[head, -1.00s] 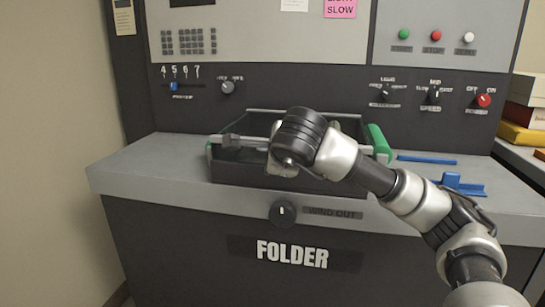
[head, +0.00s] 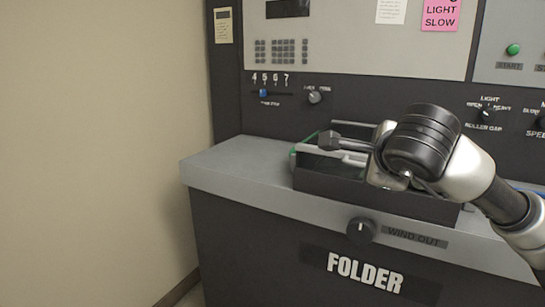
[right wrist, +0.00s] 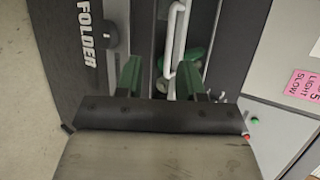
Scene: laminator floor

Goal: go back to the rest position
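My right arm comes in from the right in the head view. Its gripper (head: 395,170) hangs over the dark tray (head: 325,185) on the folder's ledge; the wrist hides the fingertips there. In the right wrist view, the two green fingers of this gripper (right wrist: 160,82) stand apart with nothing held between them. A pale bar (right wrist: 179,38) shows beyond the fingers, with a green round part (right wrist: 195,54) beside it. I cannot tell how far the fingertips are above the tray. My left arm and gripper are not in view.
The folder's grey ledge (head: 235,170) runs below a panel with a slider (head: 263,93) and knobs. A wind out knob (head: 360,231) is on the front. A bare wall (head: 100,130) fills the left. The ledge left of the tray is clear.

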